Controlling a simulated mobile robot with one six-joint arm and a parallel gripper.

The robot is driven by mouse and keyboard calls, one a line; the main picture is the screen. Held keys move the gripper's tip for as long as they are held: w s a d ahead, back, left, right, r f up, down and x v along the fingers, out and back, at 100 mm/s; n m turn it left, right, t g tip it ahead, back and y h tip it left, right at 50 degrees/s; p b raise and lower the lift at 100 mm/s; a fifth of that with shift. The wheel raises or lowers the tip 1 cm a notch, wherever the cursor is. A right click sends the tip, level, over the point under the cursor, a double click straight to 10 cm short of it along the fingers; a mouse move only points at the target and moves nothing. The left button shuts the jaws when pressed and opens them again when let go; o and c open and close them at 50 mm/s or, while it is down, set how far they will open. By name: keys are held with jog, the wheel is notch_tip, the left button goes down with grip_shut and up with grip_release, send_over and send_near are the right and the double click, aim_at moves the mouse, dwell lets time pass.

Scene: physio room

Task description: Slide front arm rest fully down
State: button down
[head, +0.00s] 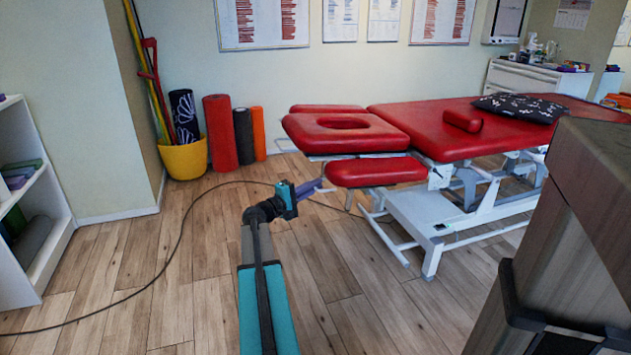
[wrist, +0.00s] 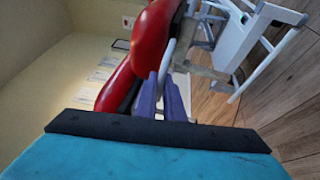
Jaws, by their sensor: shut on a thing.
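The front arm rest (head: 376,172) is a red padded block beside the near side of the red head section (head: 375,136) of the treatment table. In the wrist view the front arm rest (wrist: 150,40) shows as a large red pad just beyond the fingers, with a pale metal bar (wrist: 167,62) along it. My gripper (head: 322,184) is at the pad's left end. Its purple fingers (wrist: 163,88) are shut around the bar of the arm rest in the wrist view; the exact contact is small and partly hidden.
The table's white base frame (head: 430,212) stands on the wood floor just right of my gripper. A black cable (head: 185,225) crosses the floor. A yellow bucket (head: 184,158) and rolled mats (head: 220,135) stand at the wall. A dark box-like unit (head: 585,200) blocks the right foreground.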

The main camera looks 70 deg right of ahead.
notch_tip(320, 180, down, 10)
jog(key=b, duration=0.3)
jog(key=shift+w+a+r+b, duration=0.2)
jog(key=shift+w+a+b, duration=0.15)
jog(key=shift+w+a, duration=0.05)
jog(key=c, duration=2)
grip_release()
jog(key=shift+f, duration=0.15)
jog(key=shift+o, duration=0.7)
jog(key=shift+r, duration=0.2)
jog(key=p+v, duration=0.3)
jog(key=v, duration=1)
jog(key=shift+w+a+f, duration=0.15)
jog(key=shift+w+a, duration=0.1)
jog(key=shift+a, duration=0.05)
